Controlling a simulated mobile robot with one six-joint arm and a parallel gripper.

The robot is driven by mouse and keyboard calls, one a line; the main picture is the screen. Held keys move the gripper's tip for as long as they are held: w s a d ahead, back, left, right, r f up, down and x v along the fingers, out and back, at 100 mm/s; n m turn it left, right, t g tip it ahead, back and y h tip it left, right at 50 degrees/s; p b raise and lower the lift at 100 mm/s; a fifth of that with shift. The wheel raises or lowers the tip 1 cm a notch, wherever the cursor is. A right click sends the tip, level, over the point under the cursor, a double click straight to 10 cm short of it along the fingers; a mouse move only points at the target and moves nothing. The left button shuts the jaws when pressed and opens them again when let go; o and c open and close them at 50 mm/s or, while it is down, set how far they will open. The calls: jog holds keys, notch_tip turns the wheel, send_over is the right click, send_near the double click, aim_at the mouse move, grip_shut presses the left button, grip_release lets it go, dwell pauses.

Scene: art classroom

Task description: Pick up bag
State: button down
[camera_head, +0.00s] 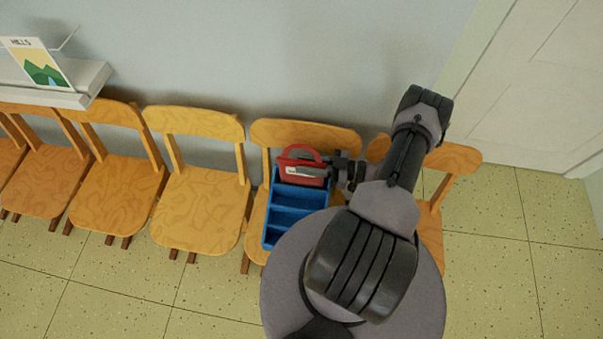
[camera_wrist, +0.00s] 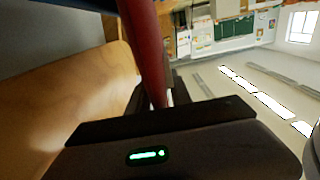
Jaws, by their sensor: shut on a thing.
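A red bag (camera_head: 303,176) with a rounded top handle is at the back end of a blue compartment tray on a wooden chair. My gripper (camera_head: 322,170) reaches in from the right and is shut on the bag. In the wrist view the red bag (camera_wrist: 148,50) runs down between the fingers of my gripper (camera_wrist: 165,98). I cannot tell whether the bag's bottom touches the tray.
The blue tray (camera_head: 292,212) sits on the chair (camera_head: 275,130). More wooden chairs (camera_head: 198,208) stand in a row to the left. A white shelf (camera_head: 80,94) holds a picture card (camera_head: 38,65). A door (camera_head: 540,80) is at right. The floor in front is clear.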

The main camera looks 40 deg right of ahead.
aim_at(307, 147)
dwell(0.4)
notch_tip(307, 147, up, 10)
jog(key=p, duration=0.4)
dwell(0.7)
